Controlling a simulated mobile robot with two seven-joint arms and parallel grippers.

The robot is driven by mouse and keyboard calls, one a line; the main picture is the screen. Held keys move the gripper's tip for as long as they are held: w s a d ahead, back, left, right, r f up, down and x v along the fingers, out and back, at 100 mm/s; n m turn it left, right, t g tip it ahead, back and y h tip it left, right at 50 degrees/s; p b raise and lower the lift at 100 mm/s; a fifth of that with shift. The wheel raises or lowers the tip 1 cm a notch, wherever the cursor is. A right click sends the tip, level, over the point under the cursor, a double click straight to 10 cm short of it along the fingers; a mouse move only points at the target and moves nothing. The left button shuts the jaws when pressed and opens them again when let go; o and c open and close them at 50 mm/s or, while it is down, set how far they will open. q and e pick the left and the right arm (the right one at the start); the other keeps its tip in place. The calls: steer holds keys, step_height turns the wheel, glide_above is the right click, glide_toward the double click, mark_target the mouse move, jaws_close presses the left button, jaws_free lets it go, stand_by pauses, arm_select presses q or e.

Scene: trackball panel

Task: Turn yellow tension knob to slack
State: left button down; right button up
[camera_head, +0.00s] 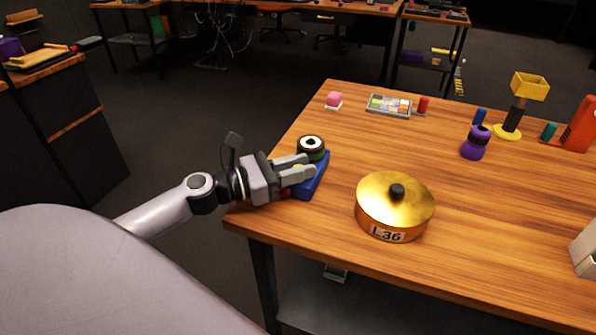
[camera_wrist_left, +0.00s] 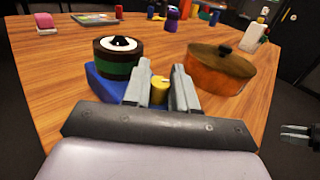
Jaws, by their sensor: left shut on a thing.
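The blue trackball panel (camera_head: 318,182) sits at the table's near left corner. Its trackball housing (camera_head: 311,148), dark with a green band and a white ring on top, stands at its far end; it also shows in the left wrist view (camera_wrist_left: 118,57). My left gripper (camera_head: 309,165) reaches over the panel from the left. Its fingers are shut on the yellow tension knob (camera_wrist_left: 159,90), which shows between them in the left wrist view. The knob's pointer or marking cannot be made out. My right gripper (camera_wrist_left: 296,132) shows small at the right edge of the left wrist view.
A brass lidded pot (camera_head: 394,208) marked L36 stands right of the panel. A pink block (camera_head: 334,100), a tray of coloured pieces (camera_head: 389,105), a purple bottle (camera_head: 475,144) and a yellow-topped stand (camera_head: 516,105) are farther back. The table between is clear.

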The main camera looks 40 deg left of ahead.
arm_select(q)
steer(key=m+g+h+b, duration=0.2)
steer(key=m+g+h, duration=0.3)
steer(key=shift+w+g+h+b, duration=0.1)
steer(key=shift+g+h+b, duration=0.2)
steer(key=shift+g, duration=0.1)
steer(key=m+g+h+b, duration=0.1)
steer(key=m+g+h, duration=0.1)
steer(key=m+g, duration=0.1)
steer(key=shift+m+g, duration=0.3)
steer(key=shift+g, duration=0.6)
steer(key=shift+m+g+h+b, duration=0.15)
steer(key=shift+m+g+b, duration=0.25)
steer(key=shift+m+g, duration=0.6)
steer(key=shift+m+g+h+b, duration=0.15)
steer(key=shift+m+g+b, duration=0.3)
steer(key=shift+g, duration=0.95)
steer(key=c, duration=1)
jaws_free()
steer(key=shift+c, duration=0.2)
steer(key=shift+a+b, duration=0.6)
steer(key=shift+a, duration=2.95)
